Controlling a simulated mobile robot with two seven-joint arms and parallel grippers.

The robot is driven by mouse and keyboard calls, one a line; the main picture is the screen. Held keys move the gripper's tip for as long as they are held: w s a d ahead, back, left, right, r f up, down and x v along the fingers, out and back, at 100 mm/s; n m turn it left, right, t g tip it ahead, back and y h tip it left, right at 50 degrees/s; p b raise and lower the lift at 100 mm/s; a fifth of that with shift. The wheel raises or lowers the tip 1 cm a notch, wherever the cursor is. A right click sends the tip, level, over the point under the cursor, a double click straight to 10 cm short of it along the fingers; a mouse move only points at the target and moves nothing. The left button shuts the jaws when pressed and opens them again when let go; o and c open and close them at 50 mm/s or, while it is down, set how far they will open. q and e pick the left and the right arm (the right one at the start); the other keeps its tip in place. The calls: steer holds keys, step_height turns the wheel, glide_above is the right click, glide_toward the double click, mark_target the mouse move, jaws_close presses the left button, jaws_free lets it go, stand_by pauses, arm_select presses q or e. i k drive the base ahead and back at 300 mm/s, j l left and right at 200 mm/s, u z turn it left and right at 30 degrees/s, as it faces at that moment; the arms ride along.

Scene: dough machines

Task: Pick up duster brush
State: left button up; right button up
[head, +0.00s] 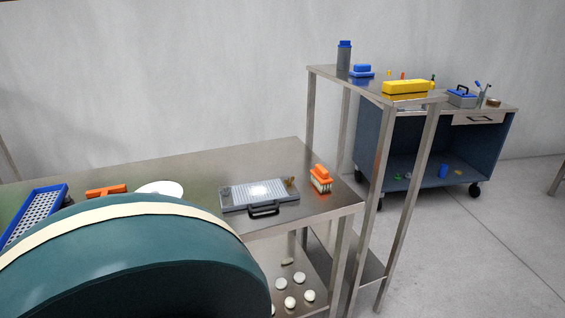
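A brush with an orange top and pale bristles (320,178) stands on the steel table (282,152), near its right end. It is just right of a grey case with a black handle (263,209), with a small gap between them. Nothing holds the brush. Neither of my grippers is in view.
A large teal rounded form with a cream band (130,250) hides the table's left front. A blue perforated tray (35,212), an orange tool (106,191) and a white disc (160,189) lie behind it. A tall steel stand (384,160) rises right of the table; a blue cart (432,150) stands beyond.

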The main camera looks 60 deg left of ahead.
mark_target(320, 175)
steer(key=u, duration=1.6)
